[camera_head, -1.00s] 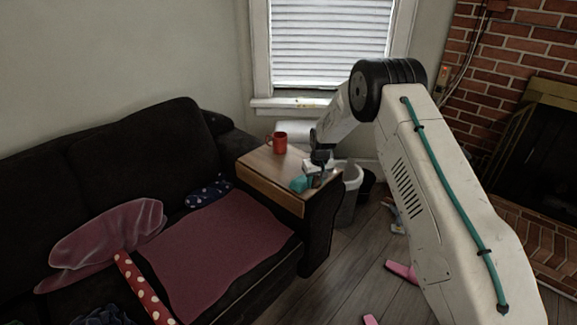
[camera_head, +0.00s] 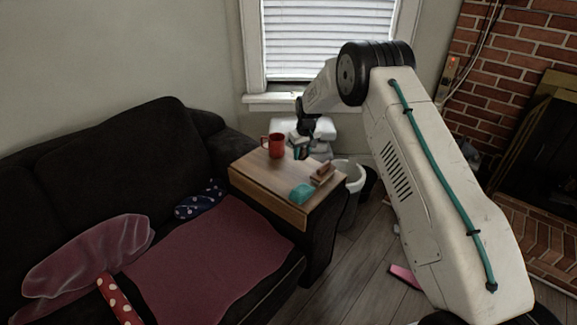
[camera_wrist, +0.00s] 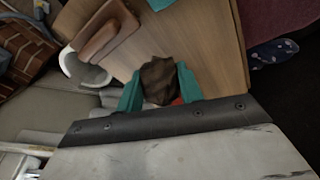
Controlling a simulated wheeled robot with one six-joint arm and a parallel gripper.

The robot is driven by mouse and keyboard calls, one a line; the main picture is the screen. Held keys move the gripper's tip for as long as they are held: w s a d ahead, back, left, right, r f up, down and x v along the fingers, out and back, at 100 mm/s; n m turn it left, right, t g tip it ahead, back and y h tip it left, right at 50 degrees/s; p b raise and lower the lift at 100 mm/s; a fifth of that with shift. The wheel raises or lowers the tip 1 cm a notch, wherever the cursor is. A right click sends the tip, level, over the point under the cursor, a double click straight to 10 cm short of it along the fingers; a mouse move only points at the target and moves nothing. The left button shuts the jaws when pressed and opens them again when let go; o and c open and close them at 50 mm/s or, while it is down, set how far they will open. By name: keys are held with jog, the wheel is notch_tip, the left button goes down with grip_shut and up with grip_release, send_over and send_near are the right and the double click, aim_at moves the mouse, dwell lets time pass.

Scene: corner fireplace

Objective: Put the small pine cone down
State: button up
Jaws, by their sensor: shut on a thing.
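My gripper (camera_head: 300,150) is just above the far part of the wooden armrest tray (camera_head: 262,186), close to the right of the red mug (camera_head: 276,145). In the wrist view my gripper (camera_wrist: 160,88) has its teal fingers shut on the small brown pine cone (camera_wrist: 160,76). The tray's wood (camera_wrist: 190,40) lies beyond and below the cone. A sliver of red, likely the mug, shows beside the cone. The cone is too small to make out in the head view. I cannot tell whether it touches the tray.
A teal object (camera_head: 301,194) and a brown block-like object (camera_head: 322,174) lie at the tray's near right end. A white bin (camera_head: 351,174) stands beside the tray. The black sofa (camera_head: 110,165) is left. The tray's middle is clear.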

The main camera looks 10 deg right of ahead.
jog(key=shift+w+f, duration=0.1)
jog(key=shift+f, duration=0.2)
send_over(302, 178)
jog(key=f, duration=0.6)
jog(key=shift+d, duration=0.25)
jog(key=shift+f, duration=1.65)
jog(key=shift+a+f, duration=0.1)
jog(key=shift+f, duration=0.05)
jog(key=o, duration=1)
jog(key=shift+c, duration=0.2)
